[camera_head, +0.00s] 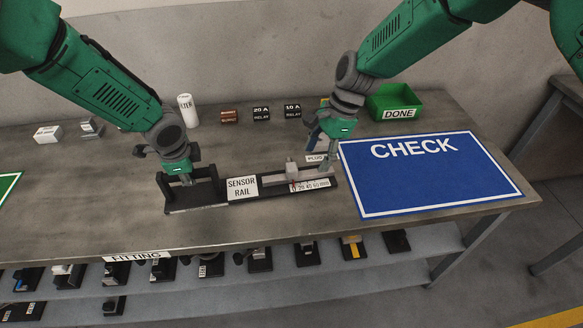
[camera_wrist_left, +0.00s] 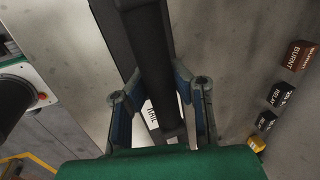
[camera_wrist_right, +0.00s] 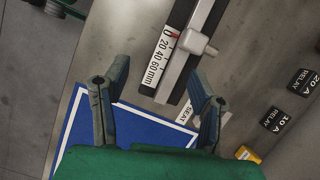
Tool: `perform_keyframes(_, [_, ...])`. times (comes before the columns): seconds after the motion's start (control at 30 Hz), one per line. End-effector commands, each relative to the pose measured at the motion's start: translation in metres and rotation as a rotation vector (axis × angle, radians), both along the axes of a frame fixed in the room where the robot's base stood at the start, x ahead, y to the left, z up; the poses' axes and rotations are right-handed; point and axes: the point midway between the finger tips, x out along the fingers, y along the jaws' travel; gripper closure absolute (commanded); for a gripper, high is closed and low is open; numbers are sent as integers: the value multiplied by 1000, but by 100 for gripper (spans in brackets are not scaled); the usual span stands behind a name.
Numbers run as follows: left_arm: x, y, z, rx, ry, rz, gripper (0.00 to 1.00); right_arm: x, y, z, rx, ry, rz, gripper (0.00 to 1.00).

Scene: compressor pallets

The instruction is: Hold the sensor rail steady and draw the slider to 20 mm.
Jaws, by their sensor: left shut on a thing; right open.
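The sensor rail (camera_head: 210,208) is a long dark base on the bench, with a white name label and a handle bar at its left end. My left gripper (camera_head: 178,176) is shut on that handle; in the left wrist view the dark bar (camera_wrist_left: 152,45) runs between its fingers. The slider (camera_head: 291,171) is a pale grey block with a knob, also in the right wrist view (camera_wrist_right: 194,42). Its red pointer sits near the scale's low end, just before the 20 mark. My right gripper (camera_head: 323,152) is open and empty above the rail's right end, apart from the slider.
A blue CHECK mat (camera_head: 430,180) lies right of the rail. A green DONE bin (camera_head: 395,103), two relays (camera_head: 262,113) and a brown burnt block (camera_head: 229,117) stand behind. A PLUG SEAT label lies by the rail's right end. The bench front is clear.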

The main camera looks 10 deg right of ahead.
Motion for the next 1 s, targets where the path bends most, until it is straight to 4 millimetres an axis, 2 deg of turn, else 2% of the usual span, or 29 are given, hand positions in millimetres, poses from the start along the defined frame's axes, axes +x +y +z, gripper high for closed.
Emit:
perform_keyframes(0.03, [-6, 0, -6, 1, 14, 0, 100, 13, 4, 8, 13, 8, -56, 48])
perform_keyframes(0.1, [-6, 0, -6, 1, 14, 0, 100, 25, 7, 17, 26, 26, -123, 48])
perform_keyframes(0.23, [-6, 0, -6, 2, 14, 0, 100, 37, 11, 27, 41, 46, -194, 48])
perform_keyframes(0.33, [-6, 0, -6, 2, 14, 0, 100, 39, 15, 23, 44, 51, -210, 48])
perform_keyframes(0.47, [-6, 0, -6, 2, 14, 0, 100, 38, 22, 4, 44, 53, -209, 48])
perform_keyframes(0.8, [-6, 0, -6, 2, 14, 0, 100, 36, 47, -57, 44, 52, -207, 48])
perform_keyframes(1.0, [-6, 0, -6, 2, 14, 0, 100, 36, 56, -77, 44, 49, -208, 48])
